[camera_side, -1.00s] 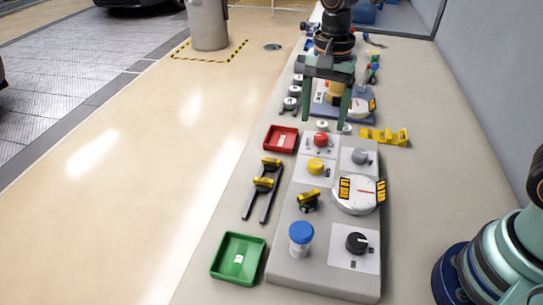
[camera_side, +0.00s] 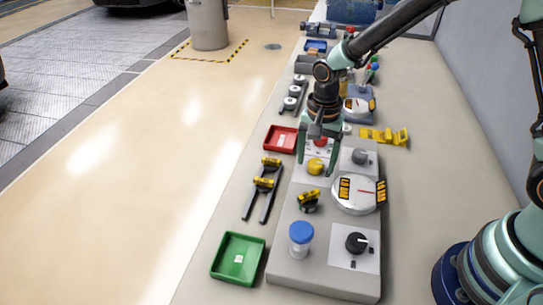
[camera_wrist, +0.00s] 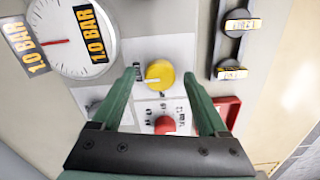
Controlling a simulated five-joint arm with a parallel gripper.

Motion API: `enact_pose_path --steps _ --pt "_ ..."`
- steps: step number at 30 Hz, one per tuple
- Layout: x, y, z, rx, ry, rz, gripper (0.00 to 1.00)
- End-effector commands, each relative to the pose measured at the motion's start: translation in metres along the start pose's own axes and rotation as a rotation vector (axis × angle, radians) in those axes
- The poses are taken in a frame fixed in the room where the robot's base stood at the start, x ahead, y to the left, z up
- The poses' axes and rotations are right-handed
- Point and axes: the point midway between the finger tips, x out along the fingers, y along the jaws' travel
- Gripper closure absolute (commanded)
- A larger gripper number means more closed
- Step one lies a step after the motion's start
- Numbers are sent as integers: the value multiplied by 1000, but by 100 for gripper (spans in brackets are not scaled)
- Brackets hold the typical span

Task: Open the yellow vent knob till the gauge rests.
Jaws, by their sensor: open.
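The yellow vent knob (camera_side: 315,166) sits on the grey panel (camera_side: 288,252), just in front of the red knob (camera_side: 320,142). In the wrist view the yellow knob (camera_wrist: 159,74) shows between my fingertips, with a white pointer line on its left. My gripper (camera_side: 316,172) is open above and around the yellow knob; contact cannot be told. In the wrist view my gripper (camera_wrist: 161,77) has a finger on each side of it. The round white gauge (camera_side: 352,195) has a red needle. In the wrist view the gauge (camera_wrist: 75,55) needle points left, towards a "1.0 BAR" label.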

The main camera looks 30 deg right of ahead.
Motion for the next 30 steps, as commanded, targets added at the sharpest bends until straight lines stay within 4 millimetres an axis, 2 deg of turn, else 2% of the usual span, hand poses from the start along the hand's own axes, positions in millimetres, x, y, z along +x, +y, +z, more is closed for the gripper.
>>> enact_pose_path --steps 6,8,12,13,23,30 --pt "0 0 0 0 0 0 24" --pt "0 0 0 0 0 0 43" --pt "0 0 0 0 0 0 96" --pt "0 0 0 0 0 0 100" --pt "0 0 0 -42 0 1 100" --pt "0 0 0 -184 0 1 100"
